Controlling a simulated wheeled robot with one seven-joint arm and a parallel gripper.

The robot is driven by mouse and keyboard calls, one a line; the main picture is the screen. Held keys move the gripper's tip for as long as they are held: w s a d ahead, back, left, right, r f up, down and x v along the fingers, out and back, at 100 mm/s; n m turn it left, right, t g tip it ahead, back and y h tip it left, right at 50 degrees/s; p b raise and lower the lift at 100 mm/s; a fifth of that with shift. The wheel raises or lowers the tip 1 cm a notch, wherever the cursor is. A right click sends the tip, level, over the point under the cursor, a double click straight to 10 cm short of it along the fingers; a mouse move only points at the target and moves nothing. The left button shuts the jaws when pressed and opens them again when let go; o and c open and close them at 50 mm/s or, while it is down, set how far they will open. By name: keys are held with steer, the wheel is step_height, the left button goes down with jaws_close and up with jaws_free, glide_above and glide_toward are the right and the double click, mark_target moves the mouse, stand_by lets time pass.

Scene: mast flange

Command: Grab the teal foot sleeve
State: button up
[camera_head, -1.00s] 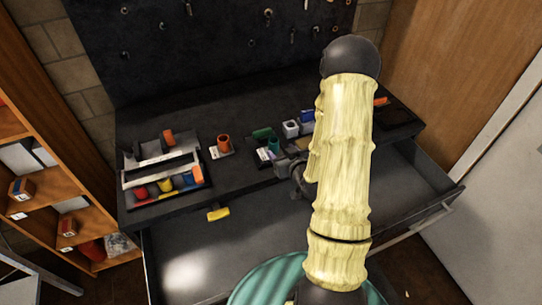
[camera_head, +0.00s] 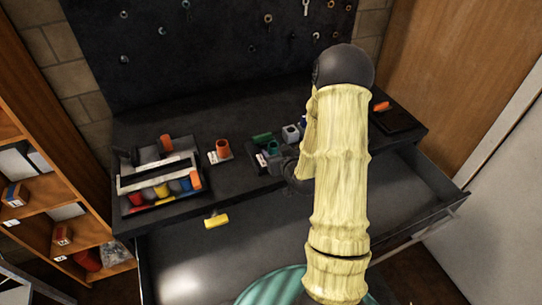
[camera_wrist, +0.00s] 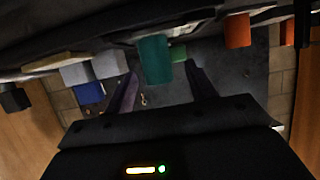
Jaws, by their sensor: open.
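The teal foot sleeve (camera_wrist: 155,60) shows in the wrist view as a teal block, upside down in that picture. It lies in the gap between the two dark fingers of my gripper (camera_wrist: 162,88), near their tips. I cannot tell whether either finger touches it. In the head view a small teal piece (camera_head: 273,148) shows on the dark bench, just beside my wrist. My gripper is open; in the head view it is mostly hidden by my own arm and wrist.
Close by are a green piece (camera_head: 262,138), a grey-white block (camera_head: 290,132) and an orange cup (camera_head: 223,149). A tray (camera_head: 130,183) of coloured parts stands at left.

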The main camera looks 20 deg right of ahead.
mark_target(272, 146)
steer(key=shift+w, duration=0.1)
steer(key=x, duration=0.5)
steer(key=shift+d, duration=0.15)
stand_by(0.3)
steer(key=shift+p, duration=0.3)
jaws_close()
